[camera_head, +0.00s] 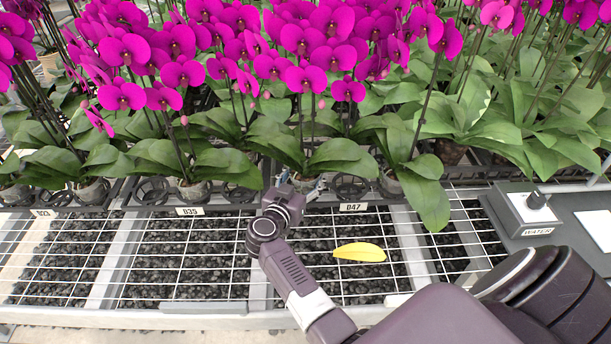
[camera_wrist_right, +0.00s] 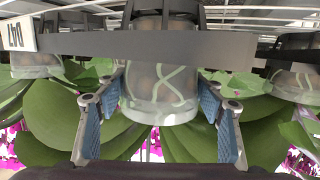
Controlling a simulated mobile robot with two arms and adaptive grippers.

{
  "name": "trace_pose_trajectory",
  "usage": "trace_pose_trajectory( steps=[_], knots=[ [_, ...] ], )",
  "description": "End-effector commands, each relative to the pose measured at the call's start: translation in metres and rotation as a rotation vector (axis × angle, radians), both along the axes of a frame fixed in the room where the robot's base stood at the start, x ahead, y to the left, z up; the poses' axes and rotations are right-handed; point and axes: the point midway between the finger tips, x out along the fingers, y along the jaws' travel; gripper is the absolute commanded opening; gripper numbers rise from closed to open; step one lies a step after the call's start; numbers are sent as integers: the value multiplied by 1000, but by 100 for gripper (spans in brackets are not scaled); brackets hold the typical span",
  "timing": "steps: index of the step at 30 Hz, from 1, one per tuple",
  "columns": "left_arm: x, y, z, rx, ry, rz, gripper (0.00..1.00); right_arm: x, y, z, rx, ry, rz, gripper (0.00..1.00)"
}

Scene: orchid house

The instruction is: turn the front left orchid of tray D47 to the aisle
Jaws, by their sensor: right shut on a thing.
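Tray D47 (camera_head: 322,205) is a black tray at the bench front, its label on the front rim; the rim crosses the top of the right wrist view (camera_wrist_right: 150,43). Its front left orchid (camera_head: 338,150) has broad green leaves and upright stems under magenta blooms. Its blooms mix with neighbours', so I cannot tell which way it faces. My right gripper (camera_head: 308,188) reaches to its base at the rim. In the right wrist view, the two blue-padded fingers of my right gripper (camera_wrist_right: 165,105) are shut on its clear pot (camera_wrist_right: 160,80), with pale roots visible. My left gripper is out of view.
Another D47 pot (camera_head: 390,183) sits to the right, a long leaf hanging over the rim. A yellow leaf (camera_head: 360,252) lies on the wire mesh in front. A grey WATER box (camera_head: 520,222) is at right.

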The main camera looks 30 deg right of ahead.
Motion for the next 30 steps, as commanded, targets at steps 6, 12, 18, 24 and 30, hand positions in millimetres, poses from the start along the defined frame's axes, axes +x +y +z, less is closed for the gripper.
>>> trace_pose_trajectory(
  steps=[6, 12, 18, 24, 30],
  knots=[
    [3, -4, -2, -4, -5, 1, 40, 0, -2, -1, -5, -3, 28, 28],
    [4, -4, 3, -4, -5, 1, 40, 0, -1, 1, -7, -2, 175, 28],
    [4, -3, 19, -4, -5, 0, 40, 2, 0, 3, -6, -2, 216, 28],
    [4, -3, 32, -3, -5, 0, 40, 2, 0, 2, -6, -2, 264, 28],
    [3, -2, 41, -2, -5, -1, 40, 2, 0, 1, -5, -2, 304, 28]
  ],
)
